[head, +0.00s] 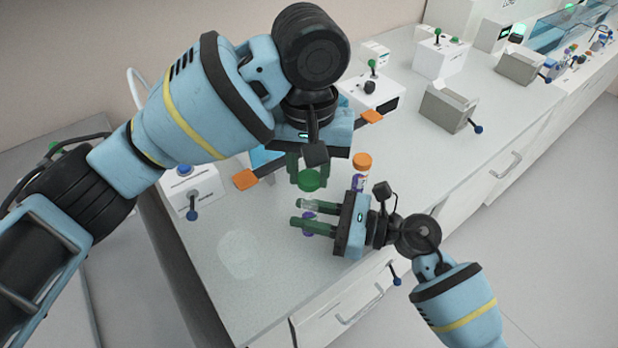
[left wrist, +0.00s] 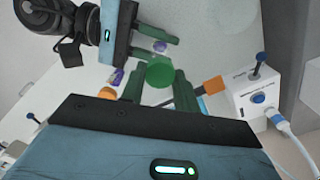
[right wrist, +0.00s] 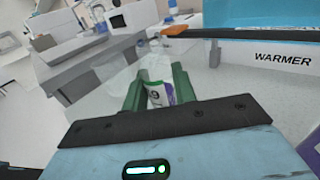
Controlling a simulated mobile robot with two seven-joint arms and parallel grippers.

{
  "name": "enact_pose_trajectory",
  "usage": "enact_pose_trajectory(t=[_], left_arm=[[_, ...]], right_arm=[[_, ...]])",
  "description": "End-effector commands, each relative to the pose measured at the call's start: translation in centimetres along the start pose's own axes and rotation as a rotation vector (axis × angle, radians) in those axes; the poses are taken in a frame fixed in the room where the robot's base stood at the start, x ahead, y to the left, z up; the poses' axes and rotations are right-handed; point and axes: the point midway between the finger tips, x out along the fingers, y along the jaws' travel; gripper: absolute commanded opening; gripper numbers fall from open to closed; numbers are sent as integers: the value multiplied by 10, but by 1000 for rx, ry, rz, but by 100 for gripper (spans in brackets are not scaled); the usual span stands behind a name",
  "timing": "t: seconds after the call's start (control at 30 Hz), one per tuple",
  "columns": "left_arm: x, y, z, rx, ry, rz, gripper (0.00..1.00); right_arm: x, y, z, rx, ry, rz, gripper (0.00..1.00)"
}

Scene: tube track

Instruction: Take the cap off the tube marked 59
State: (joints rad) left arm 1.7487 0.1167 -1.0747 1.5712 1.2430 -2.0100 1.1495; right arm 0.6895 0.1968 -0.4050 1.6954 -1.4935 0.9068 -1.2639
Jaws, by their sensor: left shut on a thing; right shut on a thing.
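My left gripper (head: 308,176) is shut on a green cap (head: 309,181), which also shows between its fingers in the left wrist view (left wrist: 160,73). My right gripper (head: 304,213) is shut on a clear tube (head: 309,204) with a white and purple label, seen between its fingers in the right wrist view (right wrist: 158,94). The tube's clear upper part bears no cap there. The green cap is apart from the tube, above it and slightly beyond it in the head view. The number on the label is not readable.
An orange-capped tube (head: 361,166) with a purple label stands close behind my right gripper. White boxes with levers (head: 192,190) line the counter. The front left counter (head: 238,255) is clear.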

Motion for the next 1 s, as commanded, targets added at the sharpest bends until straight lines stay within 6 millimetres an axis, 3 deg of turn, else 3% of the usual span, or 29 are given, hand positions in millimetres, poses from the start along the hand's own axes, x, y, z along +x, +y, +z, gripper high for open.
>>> enact_pose_trajectory(t=[0.33, 0.37, 0.57, 0.87, 1.0], left_arm=[[-9, 0, 0, 0, -2, -1, 3], [-9, 0, 0, 0, -2, -1, 3], [-9, 0, 0, 0, -2, -1, 3], [-8, 0, 0, 0, -2, 0, 3], [-4, 0, 0, 0, -6, 0, 3]], right_arm=[[0, 0, 0, 1, 1, 0, 0], [0, 0, 0, 1, 1, 0, 28], [0, 0, 0, 0, 0, 0, 53], [-2, 0, -1, 0, 1, 0, 53], [-15, 0, -2, 0, 3, -2, 53]])
